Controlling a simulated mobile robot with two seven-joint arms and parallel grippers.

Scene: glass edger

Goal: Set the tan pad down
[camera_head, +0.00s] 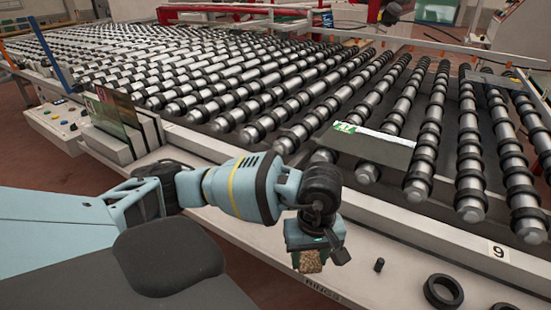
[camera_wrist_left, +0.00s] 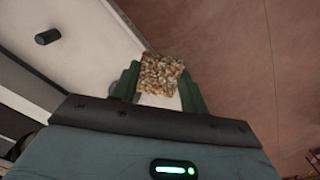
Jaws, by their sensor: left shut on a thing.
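The tan pad (camera_wrist_left: 161,75) is a small, mottled tan block held between the two green fingers of my left gripper (camera_wrist_left: 158,84) in the left wrist view. In the head view the pad (camera_head: 311,262) shows below my left gripper (camera_head: 310,254), at the front edge of the pale ledge (camera_head: 400,272). The gripper is shut on it. I cannot tell whether the pad touches the ledge. My right gripper is in neither view.
A control box (camera_head: 62,122) is at left.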

